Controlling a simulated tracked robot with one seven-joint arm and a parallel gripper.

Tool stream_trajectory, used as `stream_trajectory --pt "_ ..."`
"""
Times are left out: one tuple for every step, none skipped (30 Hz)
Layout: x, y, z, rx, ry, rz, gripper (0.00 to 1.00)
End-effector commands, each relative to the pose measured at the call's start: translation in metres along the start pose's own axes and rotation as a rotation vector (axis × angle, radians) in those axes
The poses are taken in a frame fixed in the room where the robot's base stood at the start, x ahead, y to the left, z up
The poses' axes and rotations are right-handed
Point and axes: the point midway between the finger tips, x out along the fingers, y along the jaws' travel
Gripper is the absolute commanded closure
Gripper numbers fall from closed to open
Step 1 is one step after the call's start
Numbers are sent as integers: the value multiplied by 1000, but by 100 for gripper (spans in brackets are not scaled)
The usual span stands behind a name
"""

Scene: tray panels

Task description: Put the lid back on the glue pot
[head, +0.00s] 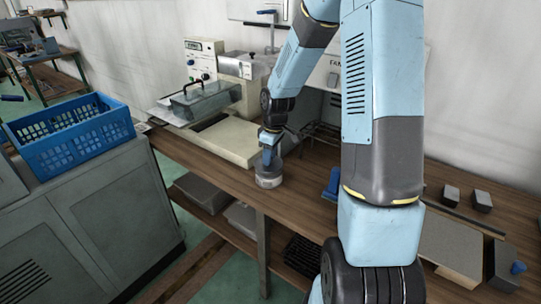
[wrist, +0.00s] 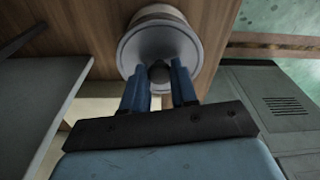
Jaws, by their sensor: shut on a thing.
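The glue pot (head: 268,182) is a small pale, round pot standing on the wooden bench near its front edge. My gripper (head: 270,154) is directly above it, pointing down. In the wrist view, the blue fingers of my gripper (wrist: 159,75) are closed around the dark knob of the round grey lid (wrist: 135,48). A strip of the pot's pale side (wrist: 157,12) shows past the lid's far rim. The lid is over the pot's top and hides its mouth. I cannot tell whether the lid rests on the rim or hangs just above it.
A cream machine (head: 225,140) stands behind and left of the pot. A blue crate (head: 70,145) sits on a grey cabinet at left. A small blue object (head: 332,184) lies right of the pot. Grey blocks (head: 482,200) are at far right. The bench around the pot is mostly clear.

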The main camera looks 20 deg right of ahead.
Motion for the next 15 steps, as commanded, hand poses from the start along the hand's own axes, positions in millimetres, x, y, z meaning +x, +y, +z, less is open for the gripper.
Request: stream_trajectory --pt "0 0 0 0 0 0 100" --pt "0 0 0 0 0 0 100" --pt "0 0 0 0 0 0 100" --pt "0 0 0 0 0 0 100" --pt "0 0 0 0 0 0 100" --pt "0 0 0 0 0 0 70" --pt "0 0 0 0 0 0 67" --pt "0 0 0 0 0 0 64" --pt "0 0 0 0 0 0 60" --pt "0 0 0 0 0 0 57" --pt "0 0 0 0 0 0 54" --pt "0 0 0 0 0 0 50" --pt "0 0 0 0 0 0 48" --pt "0 0 0 0 0 0 45" --pt "0 0 0 0 0 0 43"
